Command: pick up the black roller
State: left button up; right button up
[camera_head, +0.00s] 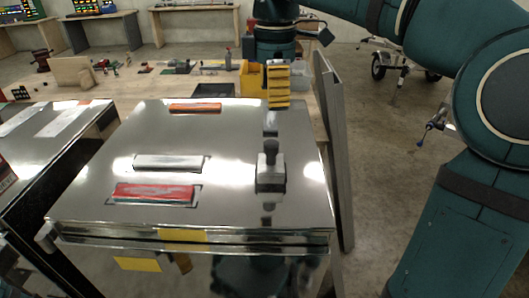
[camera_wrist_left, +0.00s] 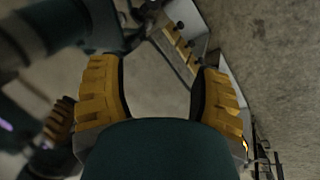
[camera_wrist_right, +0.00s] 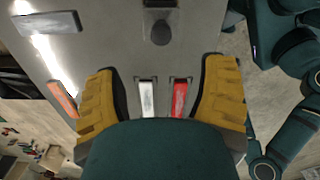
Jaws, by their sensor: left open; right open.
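A dark upright piece with a rounded black top, which I take for the black roller (camera_head: 270,158), stands on the shiny metal top (camera_head: 110,150), right of the coloured bars. It also shows in the right wrist view, near the top edge (camera_wrist_right: 160,33). My right gripper (camera_head: 265,105) points down, open and empty, above the far part of the metal top, behind the roller. Its fingers also show in the right wrist view (camera_wrist_right: 160,90).
A red bar (camera_head: 153,194), a white bar (camera_head: 168,162) and an orange bar (camera_head: 195,107) lie on the metal top. A grey panel (camera_head: 334,150) stands along its right side. A wooden bench (camera_head: 130,85) with small items is behind. Open floor (camera_head: 385,150) lies to the right.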

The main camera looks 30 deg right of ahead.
aim_at(272, 142)
notch_tip(272, 142, down, 8)
jog(key=shift+s+r+b, duration=0.1)
jog(key=shift+r+b, duration=0.15)
jog(key=shift+b, duration=0.7)
jog(key=shift+a+f+b, duration=0.15)
jog(key=shift+f+b, duration=0.65)
jog(key=shift+f, duration=1.8)
pick_arm(q)
jog(key=f, duration=0.2)
jog(key=s+f, duration=0.1)
jog(key=shift+s+d+f, duration=0.1)
jog(key=shift+s+f, duration=0.05)
jog(key=shift+f, duration=0.25)
pick_arm(e)
grip_shut()
